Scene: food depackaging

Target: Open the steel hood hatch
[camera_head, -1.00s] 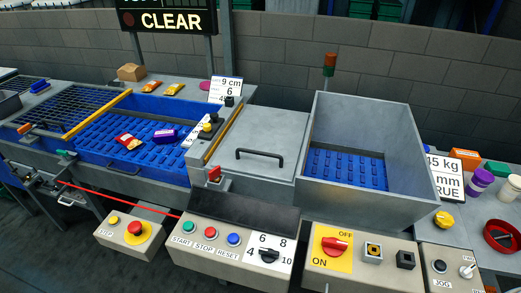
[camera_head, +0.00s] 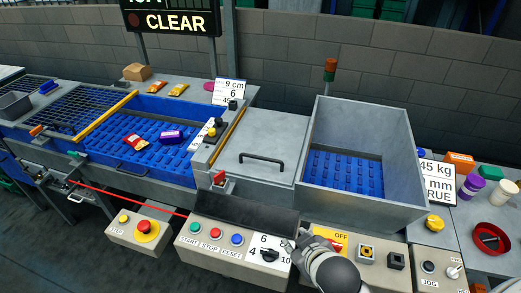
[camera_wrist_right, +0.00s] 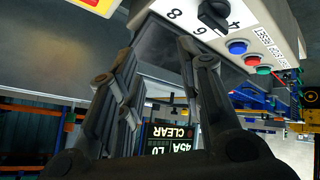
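The steel hood hatch (camera_head: 268,130) is a flat grey lid lying closed in the middle of the head view. Its black bar handle (camera_head: 262,160) runs across the front part of the lid. My right gripper (camera_head: 296,240) is in front of the hood and below the handle, over the control panel near the numbered selector, apart from the handle. In the right wrist view my right gripper (camera_wrist_right: 160,62) has its fingers spread with nothing between them. The handle does not show clearly there. My left gripper is in neither view.
The control panel (camera_head: 205,256) carries buttons and a selector knob (camera_head: 268,255). A tall open steel hopper (camera_head: 370,125) stands right of the hood. A red lever (camera_head: 219,177) is at the hood's front left corner. A blue belt with packets lies further left.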

